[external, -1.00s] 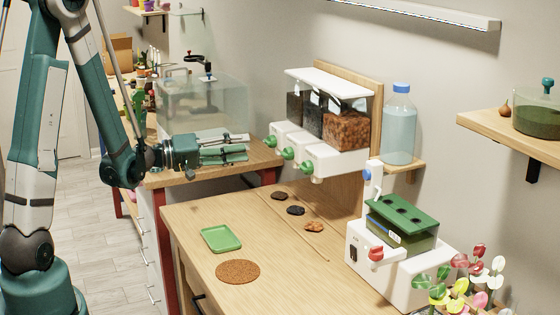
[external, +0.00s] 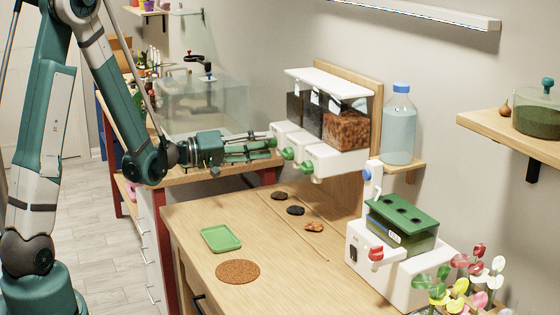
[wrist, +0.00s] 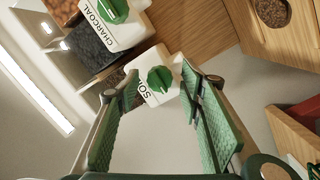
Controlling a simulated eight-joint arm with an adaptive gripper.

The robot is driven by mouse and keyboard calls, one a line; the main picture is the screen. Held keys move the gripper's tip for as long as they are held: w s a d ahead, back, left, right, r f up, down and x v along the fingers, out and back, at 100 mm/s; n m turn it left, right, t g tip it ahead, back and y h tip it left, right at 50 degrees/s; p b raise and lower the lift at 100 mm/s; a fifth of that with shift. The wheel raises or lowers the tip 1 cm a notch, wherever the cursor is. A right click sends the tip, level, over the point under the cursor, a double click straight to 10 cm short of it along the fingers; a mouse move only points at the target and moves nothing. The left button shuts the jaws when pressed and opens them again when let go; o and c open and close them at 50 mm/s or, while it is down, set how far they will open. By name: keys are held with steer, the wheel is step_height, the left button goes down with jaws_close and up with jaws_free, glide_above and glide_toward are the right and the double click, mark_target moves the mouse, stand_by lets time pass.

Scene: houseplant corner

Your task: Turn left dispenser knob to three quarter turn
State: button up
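The left dispenser knob (wrist: 160,79) is green with a raised grip, on a white housing (wrist: 148,92) whose label starts "SO". My gripper (wrist: 161,84) is open, with one green-padded finger on each side of the knob in the wrist view. The knob shows between the fingertips; I cannot tell whether they touch it. In the external view, my gripper (external: 272,148) reaches the left dispenser from the left, and its fingertips partly cover the left knob. The knob's exact turn is hard to read.
The middle knob (external: 287,153) and right knob (external: 306,168) sit close beside it. The middle housing (wrist: 105,30) reads "CHARCOAL". Below, the wooden table (external: 190,265) holds a green tray (external: 221,238), a cork mat (external: 238,271) and small dark piles (external: 295,210). A glass tank (external: 205,105) stands behind the arm.

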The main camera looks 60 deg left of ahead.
steer(key=shift+w, duration=0.2)
steer(key=c, duration=0.9)
steer(key=shift+n+b, duration=0.35)
steer(key=shift+n, duration=0.15)
steer(key=o, duration=0.9)
steer(key=shift+s, duration=0.1)
